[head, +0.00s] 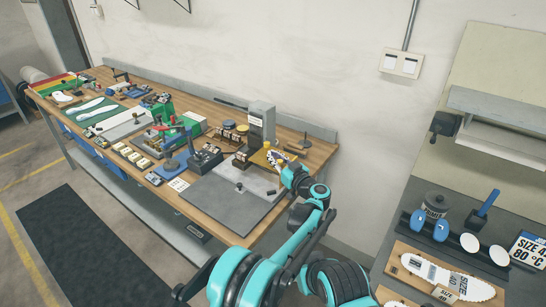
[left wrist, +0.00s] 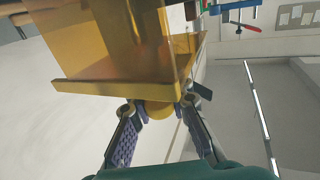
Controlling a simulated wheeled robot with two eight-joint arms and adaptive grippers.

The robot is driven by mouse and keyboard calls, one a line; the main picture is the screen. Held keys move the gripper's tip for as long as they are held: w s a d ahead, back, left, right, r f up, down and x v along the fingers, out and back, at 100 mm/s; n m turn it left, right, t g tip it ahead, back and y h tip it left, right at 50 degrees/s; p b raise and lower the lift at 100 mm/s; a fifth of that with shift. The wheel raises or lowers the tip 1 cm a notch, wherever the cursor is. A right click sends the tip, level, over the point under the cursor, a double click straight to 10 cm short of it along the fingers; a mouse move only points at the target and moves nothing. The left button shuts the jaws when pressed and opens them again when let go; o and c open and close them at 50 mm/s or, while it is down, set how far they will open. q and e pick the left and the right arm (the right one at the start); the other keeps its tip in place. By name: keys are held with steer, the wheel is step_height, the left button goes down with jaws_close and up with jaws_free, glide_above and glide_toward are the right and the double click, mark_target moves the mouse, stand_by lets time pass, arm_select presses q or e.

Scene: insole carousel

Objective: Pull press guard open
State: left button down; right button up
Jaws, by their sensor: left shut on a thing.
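The press (head: 262,122) is a grey upright block near the back right end of the wooden workbench. Its guard (head: 260,157) shows as a small amber panel at the press's foot. In the left wrist view the guard (left wrist: 110,45) is a see-through amber box with a thick lower rim, filling the upper left. A round amber knob (left wrist: 158,110) sits below the rim. My left gripper (head: 280,166) reaches the guard from the front right; in the left wrist view its fingers (left wrist: 160,106) are shut on the knob from both sides. My right gripper is not in view.
A grey plate (head: 225,205) lies on the bench in front of the press. Fixtures, small boxes and a green mat (head: 98,113) crowd the bench to the left. A second station at right holds a white insole (head: 445,277) on a wooden board.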

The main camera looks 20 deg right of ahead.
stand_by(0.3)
arm_select(q)
steer(key=c, duration=1.5)
jaws_free()
steer(key=shift+w+a, duration=0.1)
step_height(320, 180, up, 10)
